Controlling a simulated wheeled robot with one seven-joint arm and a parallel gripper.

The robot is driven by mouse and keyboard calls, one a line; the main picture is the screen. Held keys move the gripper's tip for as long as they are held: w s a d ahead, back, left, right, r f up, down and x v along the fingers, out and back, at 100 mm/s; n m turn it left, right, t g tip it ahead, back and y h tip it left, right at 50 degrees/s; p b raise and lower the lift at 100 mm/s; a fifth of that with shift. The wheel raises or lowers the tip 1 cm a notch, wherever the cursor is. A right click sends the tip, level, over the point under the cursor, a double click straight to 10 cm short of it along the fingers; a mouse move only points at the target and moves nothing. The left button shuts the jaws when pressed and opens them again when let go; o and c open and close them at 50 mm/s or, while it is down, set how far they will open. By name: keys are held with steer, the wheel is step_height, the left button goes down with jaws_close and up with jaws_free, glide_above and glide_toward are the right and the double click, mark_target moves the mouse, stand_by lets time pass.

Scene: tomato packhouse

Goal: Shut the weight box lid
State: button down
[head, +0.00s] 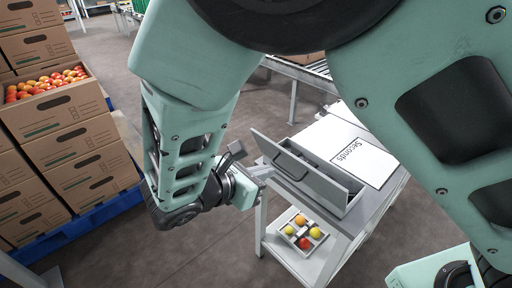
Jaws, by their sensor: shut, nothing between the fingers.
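The weight box (352,204) is a grey box on the small grey table. Its lid (318,184) is open and stands tilted up on the side facing me, with a dark handle on its face. The lid hides most of the box's inside; a dark strip shows behind its edge. My gripper (264,172) is shut and empty at the lid's left part, close to its lower edge. I cannot tell whether the fingers touch the lid.
A tray (318,236) of tomatoes sits on the lower shelf. Stacked cartons (75,150) stand on a blue pallet (82,226) at left. A roller conveyor (300,72) runs behind.

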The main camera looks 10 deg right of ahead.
mark_target(295, 163)
steer(key=x, duration=0.8)
